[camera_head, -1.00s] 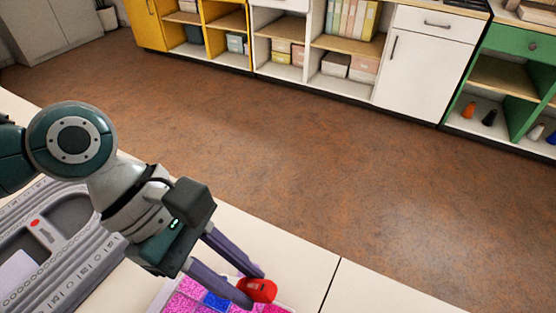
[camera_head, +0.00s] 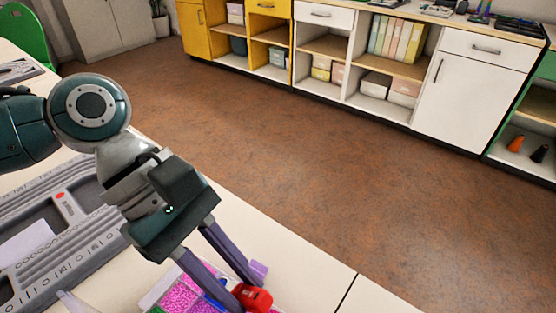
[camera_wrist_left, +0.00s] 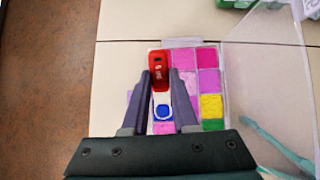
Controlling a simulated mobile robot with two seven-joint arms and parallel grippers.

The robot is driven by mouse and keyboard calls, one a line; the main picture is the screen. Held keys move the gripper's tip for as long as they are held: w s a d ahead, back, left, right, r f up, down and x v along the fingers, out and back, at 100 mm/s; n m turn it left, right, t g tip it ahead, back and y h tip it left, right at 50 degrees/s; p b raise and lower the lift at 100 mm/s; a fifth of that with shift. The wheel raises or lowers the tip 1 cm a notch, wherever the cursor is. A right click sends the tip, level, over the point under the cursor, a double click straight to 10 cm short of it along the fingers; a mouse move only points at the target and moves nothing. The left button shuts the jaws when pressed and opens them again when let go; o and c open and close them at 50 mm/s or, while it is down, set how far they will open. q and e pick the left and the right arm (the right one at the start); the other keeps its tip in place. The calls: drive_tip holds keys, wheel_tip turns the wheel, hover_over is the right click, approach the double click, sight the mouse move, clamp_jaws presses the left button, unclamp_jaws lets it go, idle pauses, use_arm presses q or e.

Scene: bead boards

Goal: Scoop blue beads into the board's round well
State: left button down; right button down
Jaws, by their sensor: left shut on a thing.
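My left gripper (camera_head: 250,288) has its fingers closed on a red tool (camera_head: 254,297) over the bead tray (camera_head: 152,293). In the left wrist view the red part (camera_wrist_left: 159,68) lies between and beyond the fingertips (camera_wrist_left: 160,78). A white piece with a blue patch (camera_wrist_left: 163,111) shows between the fingers; I cannot tell whether the blue is beads on the tool or in a tray compartment. The tray has pink (camera_wrist_left: 184,60), yellow (camera_wrist_left: 211,107) and green (camera_wrist_left: 213,125) compartments. I cannot make out the board's round well. My right gripper is not in view.
A grey ridged organizer (camera_head: 75,235) lies on the cream table at left. In the left wrist view a translucent sheet (camera_wrist_left: 265,70) and a teal stick (camera_wrist_left: 270,140) lie right of the tray. The table right of the tray is clear in the head view.

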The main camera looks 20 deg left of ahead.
sight(258, 297)
use_arm(q)
drive_tip(key=shift+d+r+p, duration=0.1)
drive_tip(key=shift+r+p, duration=0.25)
drive_tip(key=shift+r, duration=0.35)
drive_tip(key=shift+s+d+r+y+p, duration=0.1)
drive_tip(key=shift+d+r+y+p, duration=0.1)
drive_tip(key=shift+d+y+p, duration=0.3)
drive_tip(key=shift+s+d+t+y+p, duration=0.1)
drive_tip(key=shift+t+y+p, duration=0.25)
drive_tip(key=shift+y, duration=0.15)
drive_tip(key=shift+d+y, duration=0.35)
drive_tip(key=shift+y, duration=0.15)
drive_tip(key=shift+s+d+f+t+y, duration=0.1)
drive_tip(key=shift+d+f+t+y, duration=0.15)
drive_tip(key=shift+y, duration=0.35)
drive_tip(key=shift+r+y, duration=0.25)
drive_tip(key=shift+y, duration=0.05)
drive_tip(key=shift+d+r+y+p, duration=0.1)
drive_tip(key=shift+r+y+p, duration=0.25)
drive_tip(key=shift+p, duration=0.75)
drive_tip(key=shift+s+d+r+t+y+p, duration=0.1)
drive_tip(key=shift+s+d+t+y+p, duration=0.15)
drive_tip(key=shift+y+p, duration=0.55)
drive_tip(key=shift+w, duration=0.15)
